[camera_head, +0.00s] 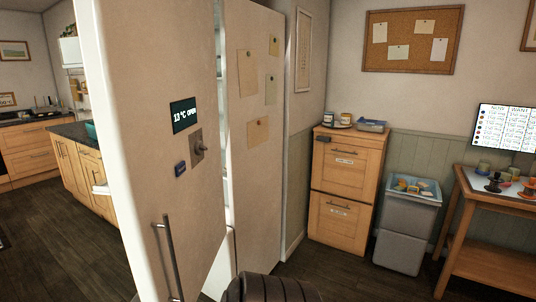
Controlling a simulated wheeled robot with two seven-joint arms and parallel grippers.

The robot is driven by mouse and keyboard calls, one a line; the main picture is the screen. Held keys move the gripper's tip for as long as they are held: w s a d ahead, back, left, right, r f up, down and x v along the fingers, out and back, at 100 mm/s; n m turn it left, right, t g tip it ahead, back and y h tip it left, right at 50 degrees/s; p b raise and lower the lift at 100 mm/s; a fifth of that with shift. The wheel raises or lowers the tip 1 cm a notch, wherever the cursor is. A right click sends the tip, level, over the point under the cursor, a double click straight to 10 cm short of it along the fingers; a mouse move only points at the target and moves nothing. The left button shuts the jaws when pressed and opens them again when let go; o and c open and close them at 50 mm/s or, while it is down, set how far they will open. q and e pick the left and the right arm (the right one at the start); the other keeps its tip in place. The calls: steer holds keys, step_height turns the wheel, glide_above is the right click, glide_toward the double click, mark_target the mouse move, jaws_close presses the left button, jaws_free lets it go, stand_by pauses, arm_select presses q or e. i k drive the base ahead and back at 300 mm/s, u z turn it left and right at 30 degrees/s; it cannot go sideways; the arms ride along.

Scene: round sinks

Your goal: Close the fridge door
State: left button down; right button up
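The fridge door (150,70) stands large and near at the left, its beige outer face towards me. It carries a small dark display (184,115) reading "13 °C OPEN", a knob on a plate (198,146) and a long vertical metal handle (170,258) low down. A narrow gap runs between the door's right edge and the fridge side (262,200), which has several notes on it. Pale parts of the interior show in the gap. Neither of my grippers is in view.
A dark ribbed shape (270,288) shows at the bottom edge; I cannot tell what it is.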

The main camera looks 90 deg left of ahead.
mark_target(149, 66)
steer(key=u, duration=2.55)
